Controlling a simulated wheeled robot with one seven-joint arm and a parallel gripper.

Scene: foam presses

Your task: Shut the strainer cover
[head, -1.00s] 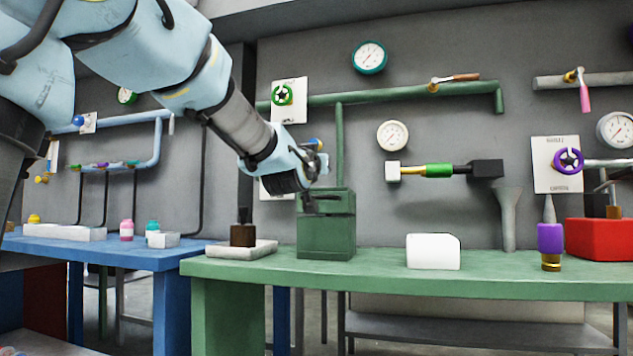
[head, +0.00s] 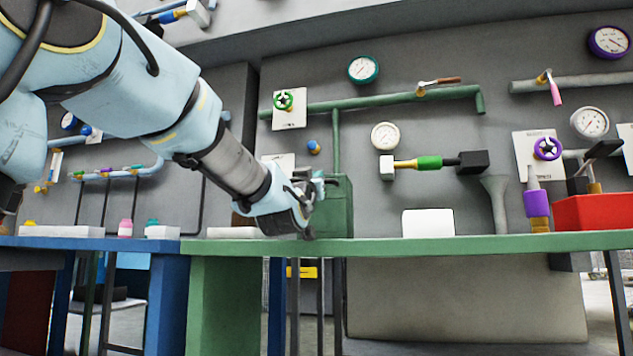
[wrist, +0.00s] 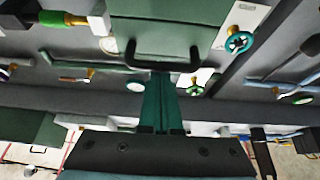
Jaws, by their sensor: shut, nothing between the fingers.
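The strainer appears to be the green box (head: 337,208) on the green table. My gripper (head: 307,235) is in front of it and hides its left part. In the wrist view a green panel (wrist: 155,38), likely its cover, carries a dark U-shaped handle (wrist: 162,66). My gripper's teal fingers (wrist: 162,78) are shut with nothing between them, and their tips point toward the handle. I cannot tell whether they touch it. How far the cover stands open cannot be told from these views.
A white block (head: 428,223) stands right of the box on the green table (head: 400,247). Further right are a purple fitting (head: 537,204) and a red box (head: 588,212). A green pipe (head: 380,103) and gauges line the wall. The blue table (head: 130,245) is on the left.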

